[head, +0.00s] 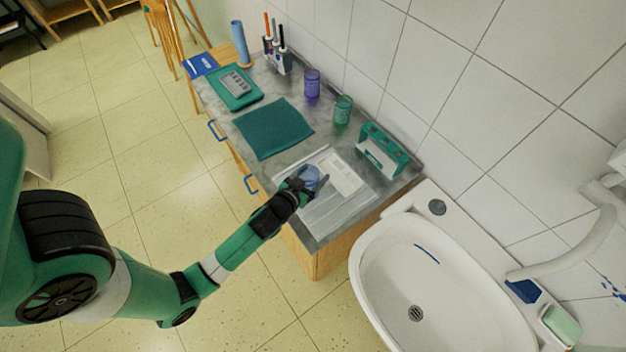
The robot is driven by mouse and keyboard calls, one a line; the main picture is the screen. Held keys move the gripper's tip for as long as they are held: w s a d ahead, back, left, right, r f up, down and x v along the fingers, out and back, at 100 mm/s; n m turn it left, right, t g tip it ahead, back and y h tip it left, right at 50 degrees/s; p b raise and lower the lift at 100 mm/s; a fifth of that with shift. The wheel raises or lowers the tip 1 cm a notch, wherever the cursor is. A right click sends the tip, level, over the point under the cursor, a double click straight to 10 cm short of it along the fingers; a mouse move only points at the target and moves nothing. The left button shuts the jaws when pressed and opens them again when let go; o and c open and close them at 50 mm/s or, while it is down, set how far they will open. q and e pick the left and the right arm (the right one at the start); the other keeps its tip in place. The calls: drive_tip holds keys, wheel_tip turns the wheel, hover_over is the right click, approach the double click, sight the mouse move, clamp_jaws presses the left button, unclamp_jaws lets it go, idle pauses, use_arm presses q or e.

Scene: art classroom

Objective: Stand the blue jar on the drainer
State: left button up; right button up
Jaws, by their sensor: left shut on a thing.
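The blue jar (311,175) is between the fingers of my left gripper (307,184), which is shut on it. The jar looks upright, though the fingers hide part of it. Jar and gripper appear over the pale drainer (328,216), a flat ridged tray on the grey counter near its front right end. I cannot tell whether the jar touches the drainer or hangs just above it. My right gripper is not in view.
A purple jar (312,83) and a green jar (343,109) stand along the wall. A teal cloth (272,128) lies left of the drainer. A teal holder (382,151) stands behind it. A white sink (425,285) is to the right.

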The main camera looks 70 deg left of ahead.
sight(314, 180)
use_arm(q)
wheel_tip(314, 180, down, 3)
drive_tip(key=shift+r+b, duration=0.1)
drive_tip(key=shift+b, duration=0.3)
drive_tip(key=shift+r, duration=0.1)
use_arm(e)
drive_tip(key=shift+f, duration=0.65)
use_arm(q)
drive_tip(key=shift+f, duration=0.25)
drive_tip(key=o, duration=1.5)
drive_tip(key=shift+r, duration=0.3)
drive_tip(key=v, duration=1.2)
drive_tip(key=shift+d+f, duration=0.15)
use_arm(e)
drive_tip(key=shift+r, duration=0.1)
